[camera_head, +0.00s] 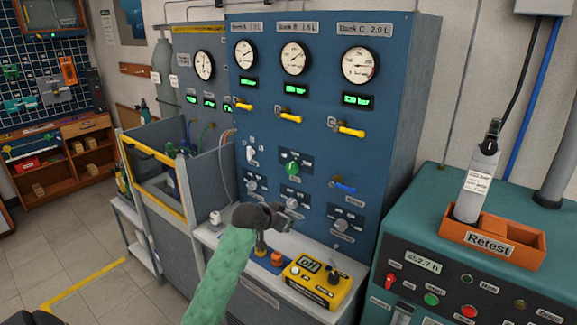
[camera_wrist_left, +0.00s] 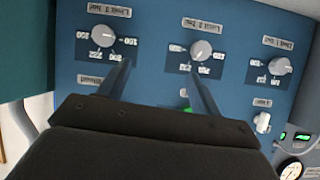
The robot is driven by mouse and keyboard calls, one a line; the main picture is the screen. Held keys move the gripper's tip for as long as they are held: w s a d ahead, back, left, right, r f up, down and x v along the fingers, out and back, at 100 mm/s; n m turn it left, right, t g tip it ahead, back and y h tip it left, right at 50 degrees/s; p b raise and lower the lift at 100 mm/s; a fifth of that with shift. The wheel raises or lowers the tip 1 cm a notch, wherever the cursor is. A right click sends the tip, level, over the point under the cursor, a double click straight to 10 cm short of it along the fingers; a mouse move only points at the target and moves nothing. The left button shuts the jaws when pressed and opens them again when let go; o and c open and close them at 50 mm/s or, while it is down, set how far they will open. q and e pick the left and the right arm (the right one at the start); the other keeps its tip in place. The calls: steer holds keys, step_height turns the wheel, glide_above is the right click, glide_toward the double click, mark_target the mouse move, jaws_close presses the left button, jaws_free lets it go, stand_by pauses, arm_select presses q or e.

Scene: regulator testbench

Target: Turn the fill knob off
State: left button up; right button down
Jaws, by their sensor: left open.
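A green knob (camera_head: 292,168) sits mid-panel on the blue testbench (camera_head: 400,110); its label is too small to read, so I cannot confirm that it is the fill knob. My left gripper (camera_head: 286,212) is open and empty, below and in front of this knob, apart from it. In the left wrist view the two spread fingers (camera_wrist_left: 158,70) point at the panel, which appears upside down. A bit of green (camera_wrist_left: 187,109) shows low beside the right-hand finger, mostly hidden. My right gripper is not in view.
Grey limit knobs (camera_head: 250,185) line the lower panel, including a middle one (camera_wrist_left: 201,50) near the fingers. A blue lever (camera_head: 343,186) and yellow levers (camera_head: 289,118) stick out. A yellow device (camera_head: 318,282) stands on the ledge. An orange tray (camera_head: 490,243) is at right.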

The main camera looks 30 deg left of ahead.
mark_target(290, 169)
arm_select(q)
steer(key=w+a+r+t, duration=0.4)
steer(key=a+r+t, duration=0.1)
steer(key=a+r, duration=0.25)
steer(key=shift+m+t, duration=0.3)
steer(key=shift+m, duration=0.4)
steer(key=w+p, duration=0.1)
steer(key=w, duration=0.1)
steer(key=w+p, duration=0.1)
steer(key=w, duration=0.1)
steer(key=w+r+p, duration=0.1)
steer(key=w, duration=0.1)
steer(key=shift+w+a, duration=0.15)
steer(key=shift+a, duration=0.15)
steer(key=shift+w+f, duration=0.1)
steer(key=shift+w, duration=0.7)
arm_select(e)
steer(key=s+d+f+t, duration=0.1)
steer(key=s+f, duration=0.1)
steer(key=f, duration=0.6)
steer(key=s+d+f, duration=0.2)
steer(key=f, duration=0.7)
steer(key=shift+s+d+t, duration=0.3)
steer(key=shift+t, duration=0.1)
arm_select(q)
steer(key=shift+c, duration=0.5)
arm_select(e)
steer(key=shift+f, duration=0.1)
